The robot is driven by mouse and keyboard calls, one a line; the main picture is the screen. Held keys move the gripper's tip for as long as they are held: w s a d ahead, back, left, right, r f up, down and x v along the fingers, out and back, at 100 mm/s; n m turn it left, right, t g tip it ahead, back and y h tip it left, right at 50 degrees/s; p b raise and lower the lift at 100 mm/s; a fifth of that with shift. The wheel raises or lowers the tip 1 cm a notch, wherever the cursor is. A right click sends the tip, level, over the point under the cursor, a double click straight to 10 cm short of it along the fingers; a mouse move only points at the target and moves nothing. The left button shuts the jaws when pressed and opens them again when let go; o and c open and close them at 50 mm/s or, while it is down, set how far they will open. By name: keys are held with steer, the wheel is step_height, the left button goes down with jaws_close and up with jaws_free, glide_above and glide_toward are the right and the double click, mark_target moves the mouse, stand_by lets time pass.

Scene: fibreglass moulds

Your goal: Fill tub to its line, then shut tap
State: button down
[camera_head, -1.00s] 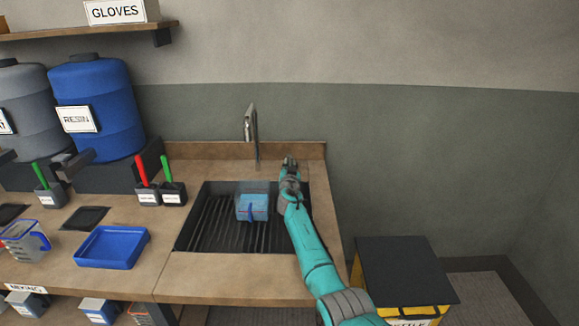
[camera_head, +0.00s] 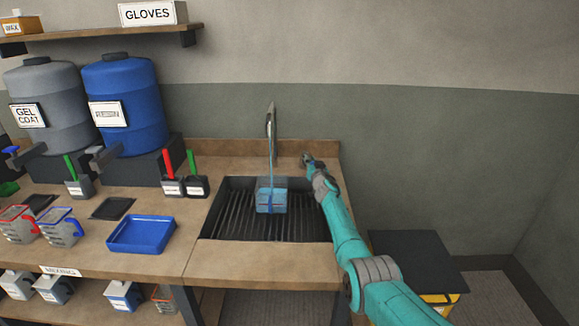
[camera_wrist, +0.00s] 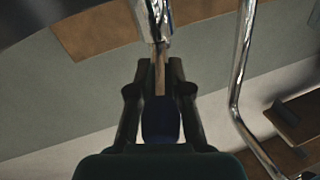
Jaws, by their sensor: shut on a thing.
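The clear tub (camera_head: 271,203) stands upright on the ribbed sink floor, under the tap (camera_head: 271,122). A thin blue stream runs from the spout down into the tub. The tub looks bluish inside; its water level against its line is too small to tell. My gripper (camera_head: 306,160) is just right of the tap, behind the sink. In the wrist view my gripper (camera_wrist: 160,75) is shut on a slim bar of the chrome tap handle (camera_wrist: 156,18). The bent chrome spout pipe (camera_wrist: 240,85) rises to the right of the fingers.
The dark sink (camera_head: 225,215) has free floor around the tub. Left on the counter are a blue tray (camera_head: 141,235), jugs (camera_head: 60,229) and brush pots (camera_head: 196,187). Resin (camera_head: 122,125) and gel coat drums (camera_head: 50,128) stand behind. A dark-topped bin (camera_head: 415,255) is at right.

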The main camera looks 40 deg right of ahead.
steer(key=shift+s+d+n+y, duration=0.15)
steer(key=shift+d+n+y, duration=0.15)
steer(key=shift+y, duration=0.2)
steer(key=c, duration=1.1)
jaws_free()
steer(key=shift+a, duration=0.1)
steer(key=shift+r, duration=0.15)
steer(key=shift+r, duration=4.85)
